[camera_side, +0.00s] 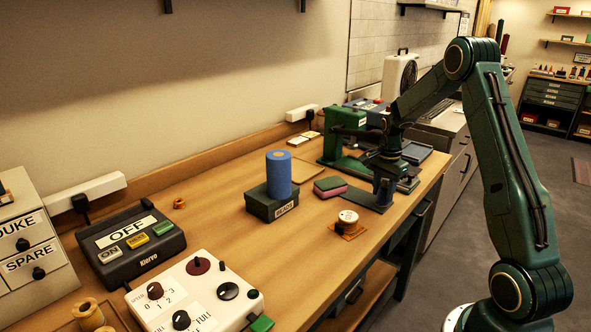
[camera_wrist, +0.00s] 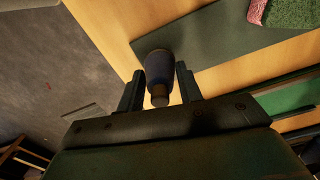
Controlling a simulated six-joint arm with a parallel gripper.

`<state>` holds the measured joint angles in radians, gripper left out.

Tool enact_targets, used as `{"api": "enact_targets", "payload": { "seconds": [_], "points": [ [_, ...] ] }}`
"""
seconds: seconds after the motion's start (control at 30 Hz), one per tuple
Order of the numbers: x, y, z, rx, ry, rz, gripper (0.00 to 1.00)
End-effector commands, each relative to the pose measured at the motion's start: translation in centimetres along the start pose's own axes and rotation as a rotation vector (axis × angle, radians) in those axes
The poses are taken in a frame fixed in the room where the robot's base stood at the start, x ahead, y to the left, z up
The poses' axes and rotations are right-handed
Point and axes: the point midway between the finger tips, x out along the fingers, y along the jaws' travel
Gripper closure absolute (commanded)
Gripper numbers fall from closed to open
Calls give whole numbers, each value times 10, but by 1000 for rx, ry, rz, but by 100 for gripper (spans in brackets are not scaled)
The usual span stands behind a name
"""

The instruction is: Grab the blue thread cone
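A dark blue thread cone (camera_wrist: 158,68) stands upright on a flat dark green mat (camera_wrist: 225,42) near the table's front edge. In the side view the cone (camera_side: 383,191) shows below my gripper (camera_side: 386,170), its top partly hidden by it. In the wrist view my gripper (camera_wrist: 159,72) is open, with one finger on each side of the cone. Narrow gaps seem to show between the fingers and the cone.
A large blue roll (camera_side: 279,174) stands on a green box (camera_side: 271,203) to the left. A white-topped round item (camera_side: 348,218) sits near the front edge. A green machine (camera_side: 343,139) stands behind.

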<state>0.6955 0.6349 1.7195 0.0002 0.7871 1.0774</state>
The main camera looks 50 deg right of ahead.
Motion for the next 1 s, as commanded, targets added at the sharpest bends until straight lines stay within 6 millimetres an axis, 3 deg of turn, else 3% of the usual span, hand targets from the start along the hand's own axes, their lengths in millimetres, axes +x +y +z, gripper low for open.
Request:
{"api": "enact_targets", "payload": {
  "seconds": [0.07,0.57,0.77,1.0],
  "points": [
    [0,0,0,0,0,0,87],
    [-4,0,0,0,0,-1,88],
    [-20,-1,0,0,2,-3,88],
    [-60,-1,0,0,3,-5,88]
  ]
}}
